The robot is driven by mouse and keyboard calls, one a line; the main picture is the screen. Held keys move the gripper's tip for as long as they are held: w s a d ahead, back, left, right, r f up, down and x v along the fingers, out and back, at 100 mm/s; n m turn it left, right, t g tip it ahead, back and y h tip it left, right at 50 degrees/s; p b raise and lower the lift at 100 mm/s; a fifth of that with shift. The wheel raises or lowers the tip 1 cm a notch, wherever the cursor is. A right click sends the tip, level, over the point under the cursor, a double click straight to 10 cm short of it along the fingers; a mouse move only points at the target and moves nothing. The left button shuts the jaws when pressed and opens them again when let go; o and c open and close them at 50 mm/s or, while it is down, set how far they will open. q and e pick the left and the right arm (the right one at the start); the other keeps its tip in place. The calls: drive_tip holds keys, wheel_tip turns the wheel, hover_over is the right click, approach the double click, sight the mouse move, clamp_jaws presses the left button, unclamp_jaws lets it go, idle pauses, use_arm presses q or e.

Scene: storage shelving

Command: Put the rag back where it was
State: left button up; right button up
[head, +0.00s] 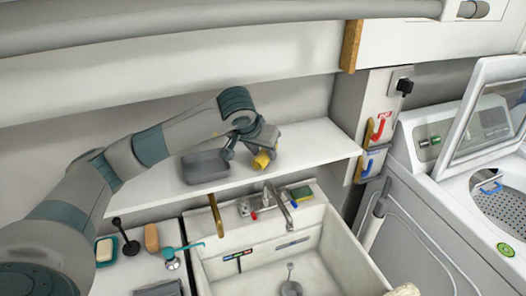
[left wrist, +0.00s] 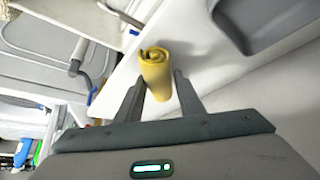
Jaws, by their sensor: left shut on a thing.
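The rag is a yellow rolled cloth (head: 262,160), at the white shelf (head: 318,147) above the sink. In the left wrist view the rolled rag (left wrist: 156,72) stands between the two fingers of my left gripper (left wrist: 158,88), its spiral end facing away from the palm. In the head view my left gripper (head: 251,152) is shut on the rag. I cannot tell whether the rag touches the shelf. My right gripper is not in view.
A grey bin (head: 205,167) sits on the shelf left of the rag, and the shelf is clear to the right. A washing machine (head: 440,215) stands at right.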

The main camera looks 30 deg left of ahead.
use_arm(q)
drive_tip(key=shift+f, duration=0.65)
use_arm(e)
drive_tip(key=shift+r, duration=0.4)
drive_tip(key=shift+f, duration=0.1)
use_arm(q)
drive_tip(key=shift+f, duration=0.15)
drive_tip(key=o, duration=1)
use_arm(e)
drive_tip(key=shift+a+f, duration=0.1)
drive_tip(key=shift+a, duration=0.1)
